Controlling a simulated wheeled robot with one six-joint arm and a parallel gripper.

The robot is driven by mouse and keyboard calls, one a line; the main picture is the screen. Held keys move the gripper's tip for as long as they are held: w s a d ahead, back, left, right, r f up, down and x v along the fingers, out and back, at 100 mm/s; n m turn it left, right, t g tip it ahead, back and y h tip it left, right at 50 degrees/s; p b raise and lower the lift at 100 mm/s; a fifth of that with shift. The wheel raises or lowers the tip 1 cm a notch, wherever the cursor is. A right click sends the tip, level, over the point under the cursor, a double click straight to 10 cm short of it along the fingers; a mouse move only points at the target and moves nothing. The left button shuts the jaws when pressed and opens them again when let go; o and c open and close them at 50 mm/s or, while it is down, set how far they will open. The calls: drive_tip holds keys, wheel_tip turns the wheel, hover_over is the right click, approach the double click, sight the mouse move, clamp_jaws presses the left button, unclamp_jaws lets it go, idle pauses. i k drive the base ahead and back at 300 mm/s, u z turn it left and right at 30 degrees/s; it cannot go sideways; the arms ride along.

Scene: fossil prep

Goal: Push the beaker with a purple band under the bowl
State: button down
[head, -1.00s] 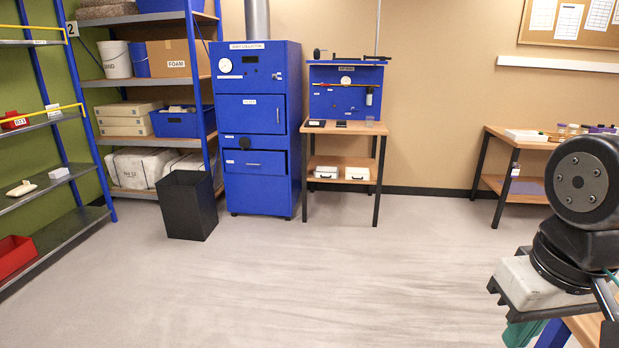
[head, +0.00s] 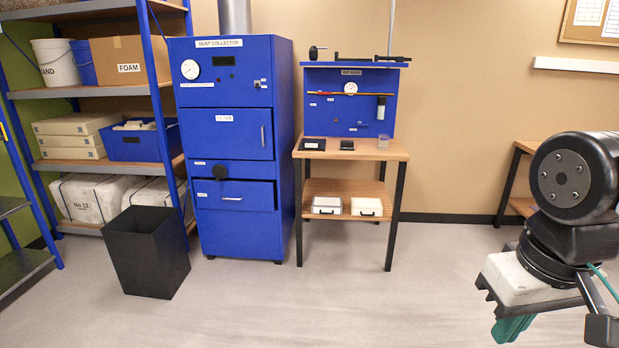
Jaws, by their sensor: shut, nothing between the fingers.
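I cannot make out a bowl. Parts of my arm show at the right edge, well in front of the bench, but my gripper's fingertips are not in view.
The bench (head: 400,153) carries small black items, with two white cases on its lower shelf. A blue dust collector (head: 235,100) stands to its left. A black bin (head: 147,255) is on the floor. The floor (head: 350,300) before the bench is clear.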

sight(383, 139)
drive_tip(key=z, duration=0.15)
drive_tip(key=i, duration=1.9)
drive_tip(key=z, duration=0.45)
drive_tip(key=i, duration=2)
drive_tip(key=z, duration=0.25)
